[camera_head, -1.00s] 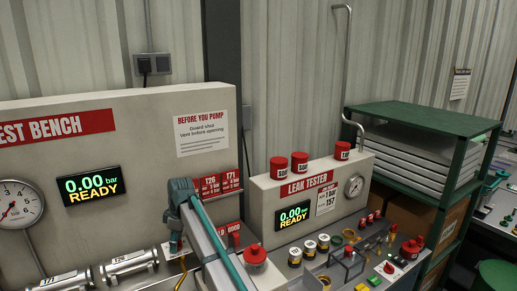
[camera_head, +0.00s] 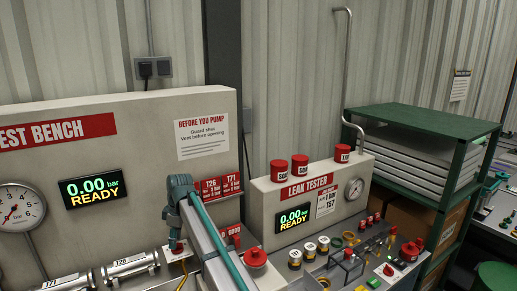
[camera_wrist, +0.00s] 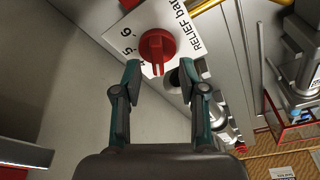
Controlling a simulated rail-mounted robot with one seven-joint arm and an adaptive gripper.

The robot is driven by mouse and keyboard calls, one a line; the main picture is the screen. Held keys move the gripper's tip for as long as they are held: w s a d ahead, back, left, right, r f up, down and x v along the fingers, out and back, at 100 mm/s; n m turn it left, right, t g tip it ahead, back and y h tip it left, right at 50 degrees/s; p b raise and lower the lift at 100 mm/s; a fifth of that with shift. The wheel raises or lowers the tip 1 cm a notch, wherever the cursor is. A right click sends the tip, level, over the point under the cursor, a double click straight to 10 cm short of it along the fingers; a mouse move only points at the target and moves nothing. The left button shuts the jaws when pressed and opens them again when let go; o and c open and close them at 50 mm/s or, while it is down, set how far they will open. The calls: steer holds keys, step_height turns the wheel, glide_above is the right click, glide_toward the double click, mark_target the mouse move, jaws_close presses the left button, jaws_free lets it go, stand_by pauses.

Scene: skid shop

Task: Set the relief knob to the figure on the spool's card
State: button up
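My gripper (camera_wrist: 160,73) is open, a finger on each side of the grip, with no clear contact. In the head view my gripper (camera_head: 176,232) is above the knob (camera_head: 177,248). Spools tagged T71 (camera_head: 64,284) and T26 (camera_head: 130,267) lie at the front left. Red cards T26 (camera_head: 208,188) and T71 (camera_head: 231,183) hang on the bench; their small print is unclear.
The test bench display (camera_head: 92,188) reads 0.00 bar READY, beside a round gauge (camera_head: 17,207). The leak tester (camera_head: 273,205) stands right, with red caps on top and small parts in front. A green rack (camera_head: 425,120) stands behind it at the right.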

steer(key=shift+r+p, duration=1.05)
steer(key=shift+r, duration=1.4)
steer(key=shift+d, duration=0.1)
